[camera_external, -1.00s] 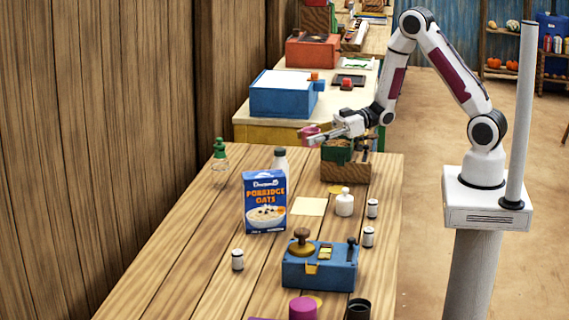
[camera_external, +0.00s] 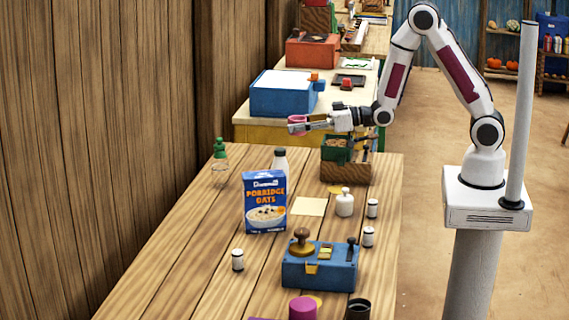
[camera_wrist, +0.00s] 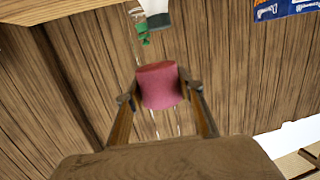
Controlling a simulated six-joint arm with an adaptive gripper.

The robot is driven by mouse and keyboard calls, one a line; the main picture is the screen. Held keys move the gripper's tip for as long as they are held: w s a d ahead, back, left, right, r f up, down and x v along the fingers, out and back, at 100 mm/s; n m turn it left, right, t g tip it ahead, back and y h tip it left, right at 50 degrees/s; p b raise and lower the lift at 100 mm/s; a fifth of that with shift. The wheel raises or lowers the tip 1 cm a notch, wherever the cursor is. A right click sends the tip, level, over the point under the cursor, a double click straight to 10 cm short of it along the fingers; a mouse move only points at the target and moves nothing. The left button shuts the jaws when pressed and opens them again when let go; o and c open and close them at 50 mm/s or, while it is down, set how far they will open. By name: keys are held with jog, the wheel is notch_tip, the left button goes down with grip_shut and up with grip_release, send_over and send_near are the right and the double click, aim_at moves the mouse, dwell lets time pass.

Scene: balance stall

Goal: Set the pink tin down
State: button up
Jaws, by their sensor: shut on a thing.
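The pink tin (camera_external: 297,124) is held in my gripper (camera_external: 305,125), above the far part of the wooden table. In the wrist view the tin (camera_wrist: 159,84) sits between the two fingertips (camera_wrist: 160,92), which are shut on its sides. The tin is clear of the table in the outside view. The wooden-and-green balance box (camera_external: 337,150) stands below and to the right of the tin, with brown contents in its green pan.
A pale square (camera_external: 309,206) lies flat. A blue box with knobs (camera_external: 320,266) and small white jars (camera_external: 372,208) are nearer.

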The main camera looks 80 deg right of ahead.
jog(key=shift+s+d+r+m+h, duration=0.2)
jog(key=shift+m+h, duration=0.3)
jog(key=shift+h, duration=0.2)
jog(key=shift+s+d+r+m+h, duration=0.1)
jog(key=shift+s+m+h, duration=0.05)
jog(key=shift+m+h, duration=0.45)
jog(key=shift+s+d+r, duration=0.1)
jog(key=shift+s+d+r+n, duration=0.1)
jog(key=shift+s+r+n, duration=0.1)
jog(key=shift+s+n, duration=0.1)
jog(key=s+f+n+g+y, duration=0.2)
jog(key=s+f+n+y, duration=0.4)
jog(key=s+f+y, duration=0.3)
jog(key=s+a+f+n+g+y, duration=0.2)
jog(key=s+n+g+y, duration=0.2)
jog(key=s, duration=1.1)
jog(key=shift+a+n+g, duration=0.4)
jog(key=shift+g, duration=0.1)
jog(key=shift+f, duration=0.1)
